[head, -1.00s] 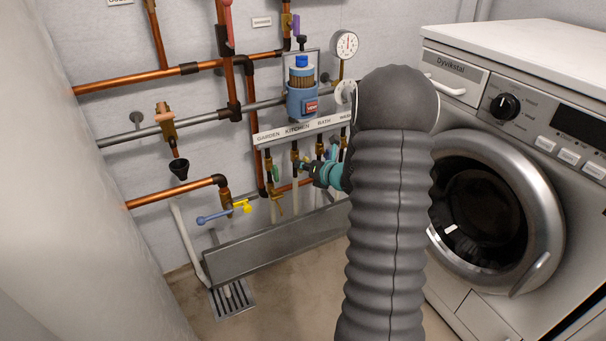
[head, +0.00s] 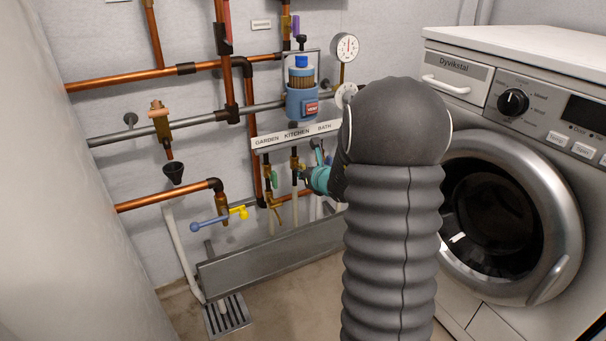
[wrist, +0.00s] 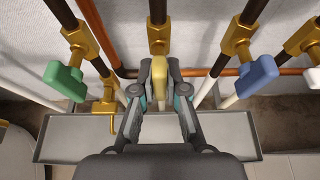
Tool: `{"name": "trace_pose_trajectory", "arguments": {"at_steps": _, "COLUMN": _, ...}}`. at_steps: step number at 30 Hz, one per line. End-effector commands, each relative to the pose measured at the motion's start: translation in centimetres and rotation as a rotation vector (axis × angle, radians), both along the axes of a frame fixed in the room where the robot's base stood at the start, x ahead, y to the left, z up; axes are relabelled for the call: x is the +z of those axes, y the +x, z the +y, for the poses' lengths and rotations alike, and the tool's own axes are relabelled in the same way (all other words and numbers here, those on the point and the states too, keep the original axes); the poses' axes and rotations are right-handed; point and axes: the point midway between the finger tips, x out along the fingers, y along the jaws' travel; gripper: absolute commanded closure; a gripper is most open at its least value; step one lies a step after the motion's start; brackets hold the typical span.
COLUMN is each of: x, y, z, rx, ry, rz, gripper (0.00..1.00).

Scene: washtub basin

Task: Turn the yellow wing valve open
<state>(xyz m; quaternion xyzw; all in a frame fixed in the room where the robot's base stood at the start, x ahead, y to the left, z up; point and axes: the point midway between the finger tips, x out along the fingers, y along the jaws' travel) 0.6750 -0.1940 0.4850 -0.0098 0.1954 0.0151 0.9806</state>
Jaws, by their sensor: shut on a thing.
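The yellow wing valve (wrist: 159,76) is a pale yellow paddle on a brass body (wrist: 158,38), in the middle of the wrist view. My gripper (wrist: 158,88) is shut on the paddle, with one finger on each side of it. The paddle points toward my wrist along the line of its vertical pipe, as far as I can tell. In the head view my teal gripper (head: 310,178) is at the pipe below the KITCHEN label, and the paddle is hidden there.
A green wing valve (wrist: 64,80) is to the left, a blue one (wrist: 256,77) to the right. A brass tap (wrist: 106,105) is close at left. A metal trough (wrist: 78,138) runs below.

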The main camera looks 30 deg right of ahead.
Motion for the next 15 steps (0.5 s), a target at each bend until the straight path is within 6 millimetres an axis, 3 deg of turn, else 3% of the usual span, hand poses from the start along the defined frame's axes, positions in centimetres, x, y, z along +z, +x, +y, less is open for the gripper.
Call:
{"name": "trace_pose_trajectory", "arguments": {"at_steps": 10, "x": 0.03, "y": 0.02, "z": 0.09, "rx": 0.002, "ry": -0.003, "rz": -0.001, "gripper": 1.00}}
{"name": "trace_pose_trajectory", "arguments": {"at_steps": 11, "x": 0.04, "y": 0.03, "z": 0.08, "rx": 0.002, "ry": -0.003, "rz": -0.001, "gripper": 0.83}}
{"name": "trace_pose_trajectory", "arguments": {"at_steps": 12, "x": 0.03, "y": 0.02, "z": 0.08, "rx": 0.002, "ry": -0.002, "rz": -0.001, "gripper": 0.73}}
{"name": "trace_pose_trajectory", "arguments": {"at_steps": 13, "x": 0.03, "y": 0.02, "z": 0.07, "rx": 0.002, "ry": -0.002, "rz": -0.001, "gripper": 0.65}}
{"name": "trace_pose_trajectory", "arguments": {"at_steps": 15, "x": 0.03, "y": 0.02, "z": 0.06, "rx": 0.002, "ry": -0.002, "rz": -0.001, "gripper": 0.62}}
